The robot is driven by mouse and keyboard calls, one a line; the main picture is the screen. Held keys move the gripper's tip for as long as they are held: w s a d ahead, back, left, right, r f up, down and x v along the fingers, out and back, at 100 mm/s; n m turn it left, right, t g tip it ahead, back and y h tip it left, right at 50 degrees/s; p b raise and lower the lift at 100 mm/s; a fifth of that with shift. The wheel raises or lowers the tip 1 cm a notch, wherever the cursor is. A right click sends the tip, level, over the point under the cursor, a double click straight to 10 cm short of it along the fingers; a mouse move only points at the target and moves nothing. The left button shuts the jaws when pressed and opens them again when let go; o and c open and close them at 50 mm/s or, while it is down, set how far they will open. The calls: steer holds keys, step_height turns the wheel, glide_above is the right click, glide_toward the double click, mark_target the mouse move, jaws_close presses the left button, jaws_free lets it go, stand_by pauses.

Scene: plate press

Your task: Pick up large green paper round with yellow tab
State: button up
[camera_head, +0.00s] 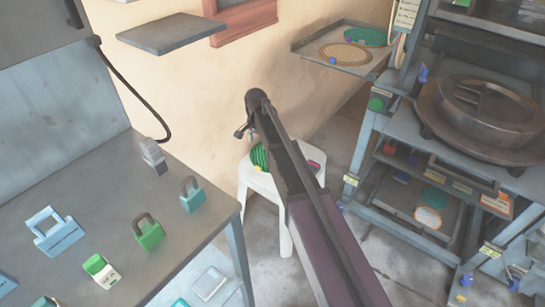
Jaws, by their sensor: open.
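A green striped round (258,156) lies on the white stool (262,184), partly hidden behind my arm. A small yellow tab (258,169) shows at its near edge. My gripper (241,132) is at the far end of my arm, small in view, above and a little left of the green round. It is open, and nothing shows between its fingers. It appears apart from the round. Another green round (366,36) lies on the grey tray at the upper right, with no yellow tab visible on it.
The grey tray (312,50) also holds a tan round (345,53) with a blue tab. A rack with a round metal press (487,108) stands at right. A metal table (105,195) with several coloured padlock-like blocks stands at left. Floor shows between the stool and rack.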

steer(key=b, duration=0.8)
glide_above(258, 170)
steer(key=shift+s+d+f, duration=0.1)
steer(key=shift+d+f, duration=0.05)
steer(key=shift+f, duration=2)
steer(key=shift+s+d+f, duration=0.1)
steer(key=shift+f, duration=2)
steer(key=f+b, duration=0.3)
steer(key=shift+w+a+f+b, duration=0.1)
steer(key=shift+a+f+b, duration=0.2)
steer(key=shift+b, duration=0.05)
steer(key=shift+f+b, duration=0.8)
steer(key=c, duration=1)
